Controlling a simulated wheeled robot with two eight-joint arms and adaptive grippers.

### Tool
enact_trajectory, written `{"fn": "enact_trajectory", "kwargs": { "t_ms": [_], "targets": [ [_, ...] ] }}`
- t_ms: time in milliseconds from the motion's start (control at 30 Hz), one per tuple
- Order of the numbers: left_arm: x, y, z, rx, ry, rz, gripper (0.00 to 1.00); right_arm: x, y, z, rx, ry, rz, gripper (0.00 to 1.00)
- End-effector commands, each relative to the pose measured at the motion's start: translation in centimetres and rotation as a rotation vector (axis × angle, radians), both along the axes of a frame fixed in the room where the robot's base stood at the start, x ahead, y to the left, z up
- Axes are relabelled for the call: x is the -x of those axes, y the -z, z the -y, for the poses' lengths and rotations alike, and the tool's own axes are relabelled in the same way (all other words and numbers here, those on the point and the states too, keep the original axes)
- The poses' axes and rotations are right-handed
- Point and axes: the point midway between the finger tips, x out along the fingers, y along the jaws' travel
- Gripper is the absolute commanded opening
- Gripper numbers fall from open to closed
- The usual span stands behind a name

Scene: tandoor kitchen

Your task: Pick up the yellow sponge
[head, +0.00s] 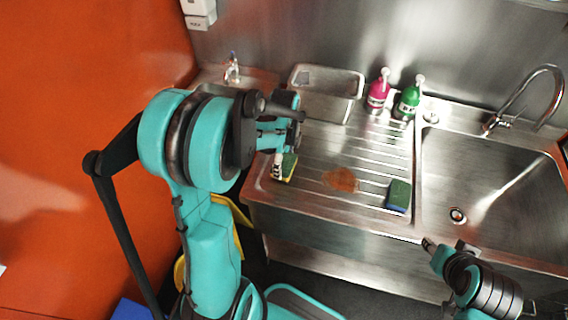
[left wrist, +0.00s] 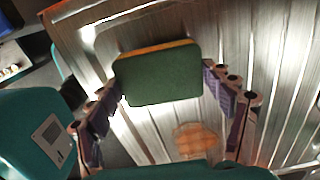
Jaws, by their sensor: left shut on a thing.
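The yellow sponge (head: 290,167) has a green scouring face and sits at the left end of the ribbed steel drainboard. My left gripper (head: 281,163) is over it, with the arm hiding part of the view. In the left wrist view the sponge (left wrist: 158,75) shows its green face up with a thin yellow edge, between the two fingers of my left gripper (left wrist: 163,88). The fingers are shut on its two ends. Whether it is clear of the drainboard I cannot tell. My right gripper (head: 446,250) is low at the right, in front of the sink edge, away from the sponge.
A green and blue sponge (head: 398,195) lies on the right of the drainboard (head: 335,150). A brown stain (head: 341,180) is between the sponges. A steel pan (head: 327,93), a magenta bottle (head: 378,92) and a green bottle (head: 408,100) stand behind. The sink (head: 485,180) is at right.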

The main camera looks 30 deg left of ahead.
Motion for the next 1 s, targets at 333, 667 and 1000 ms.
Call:
{"fn": "enact_trajectory", "kwargs": {
  "t_ms": [333, 667, 1000],
  "targets": [
    [-1.9, -5.6, 5.5, 0.0, 0.006, 0.0, 0.71, 0.0, -2.3, 0.0, 0.0, 0.0, 0.0, 0.4],
    [-3.6, -8.6, 10.4, 0.0, 0.002, 0.0, 0.71, 0.0, -3.2, 0.0, 0.0, 0.0, 0.0, 0.4],
    [-3.9, -8.9, 11.0, 0.0, 0.0, 0.0, 0.71, 0.0, -3.3, 0.0, 0.0, 0.0, 0.0, 0.4]
  ]
}}
